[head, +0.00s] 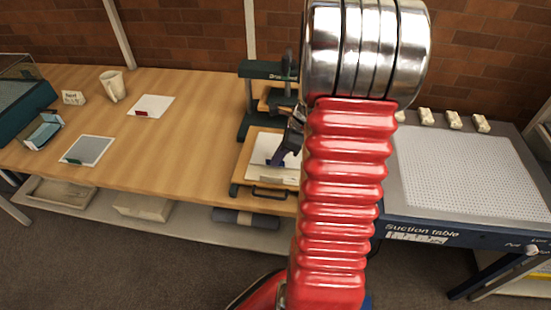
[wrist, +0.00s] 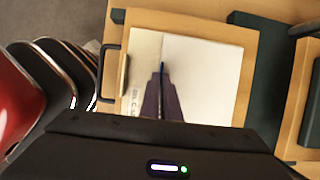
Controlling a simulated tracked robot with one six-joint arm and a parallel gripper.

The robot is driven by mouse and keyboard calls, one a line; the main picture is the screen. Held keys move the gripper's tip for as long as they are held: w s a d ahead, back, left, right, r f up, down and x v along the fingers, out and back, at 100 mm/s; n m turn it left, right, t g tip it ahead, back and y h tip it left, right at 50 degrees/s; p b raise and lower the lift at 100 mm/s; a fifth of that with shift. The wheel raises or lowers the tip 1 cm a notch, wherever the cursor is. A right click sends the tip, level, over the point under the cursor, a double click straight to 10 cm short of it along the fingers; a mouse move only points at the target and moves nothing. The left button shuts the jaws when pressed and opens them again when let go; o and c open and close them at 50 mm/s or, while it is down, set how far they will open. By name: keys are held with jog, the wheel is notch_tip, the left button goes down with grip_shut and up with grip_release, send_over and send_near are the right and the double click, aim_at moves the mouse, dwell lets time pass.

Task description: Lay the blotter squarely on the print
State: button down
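A white sheet, seemingly the blotter (wrist: 206,85), lies over the wooden board in the wrist view, its left edge under my fingertips. A cream strip with lettering, seemingly the print (wrist: 141,72), shows to its left; the rest is covered. My gripper (wrist: 162,72) has its purple fingers together on a thin blue tab at the blotter's left edge. In the head view my gripper (head: 271,162) is low over the pale sheets on the board, partly behind my red arm. Whether the blotter touches the print everywhere I cannot tell.
The board (head: 240,168) sits in a green press (head: 250,100) with a dark front handle (wrist: 107,73). Left on the bench are a red-tabbed card (head: 155,103), a teal-tabbed card (head: 90,149), a mug (head: 112,86) and a teal box (head: 20,112). The suction table (head: 465,170) stands right.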

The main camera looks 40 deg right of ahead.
jog(key=shift+f, duration=0.1)
jog(key=c, duration=2)
grip_release()
jog(key=v, duration=1.2)
jog(key=shift+w, duration=0.1)
